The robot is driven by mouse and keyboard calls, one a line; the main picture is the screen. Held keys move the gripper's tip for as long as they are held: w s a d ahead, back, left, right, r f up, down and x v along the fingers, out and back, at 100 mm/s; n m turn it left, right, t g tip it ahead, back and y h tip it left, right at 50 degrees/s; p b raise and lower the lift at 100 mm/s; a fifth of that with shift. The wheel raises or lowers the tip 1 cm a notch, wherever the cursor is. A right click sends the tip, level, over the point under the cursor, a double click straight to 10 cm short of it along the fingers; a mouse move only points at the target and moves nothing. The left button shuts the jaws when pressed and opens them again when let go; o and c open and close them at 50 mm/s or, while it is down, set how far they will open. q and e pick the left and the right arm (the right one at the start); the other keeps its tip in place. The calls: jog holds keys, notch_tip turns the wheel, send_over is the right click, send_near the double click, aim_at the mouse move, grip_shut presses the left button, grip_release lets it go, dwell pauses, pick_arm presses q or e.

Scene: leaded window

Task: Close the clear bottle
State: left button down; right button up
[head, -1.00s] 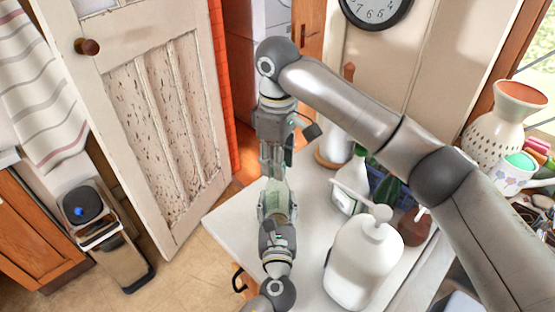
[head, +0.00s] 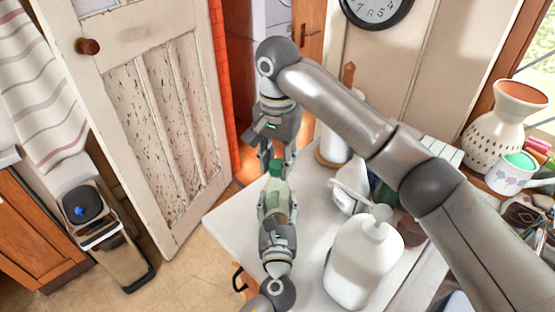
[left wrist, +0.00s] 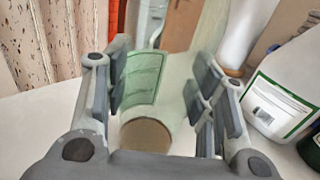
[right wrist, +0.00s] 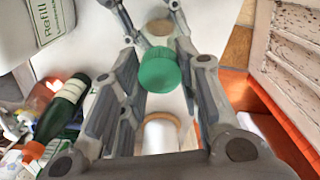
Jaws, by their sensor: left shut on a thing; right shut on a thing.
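The clear bottle (head: 277,192) stands upright with a pale green label, which also shows in the left wrist view (left wrist: 143,78). My left gripper (head: 276,212) is shut around its body from the front. A green cap (head: 278,168) is at the top of the bottle. In the right wrist view the cap (right wrist: 159,70) sits between the fingers of my right gripper (head: 276,160), which is shut on it from behind the bottle. I cannot tell whether the cap is seated on the neck or just above it. A tan disc (left wrist: 145,135) shows low between the left fingers.
On the white counter (head: 232,222) right of the bottle stand a white pump bottle (head: 362,262) and a labelled spray bottle (head: 347,198). A white cylinder on a wooden base (head: 333,148) is behind. My right arm crosses above them. The counter's left part is clear.

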jog(key=o, duration=1.2)
jog(key=shift+r, duration=0.1)
notch_tip(320, 180, up, 12)
pick_arm(q)
jog(key=c, duration=0.5)
grip_release()
jog(key=s, duration=1.2)
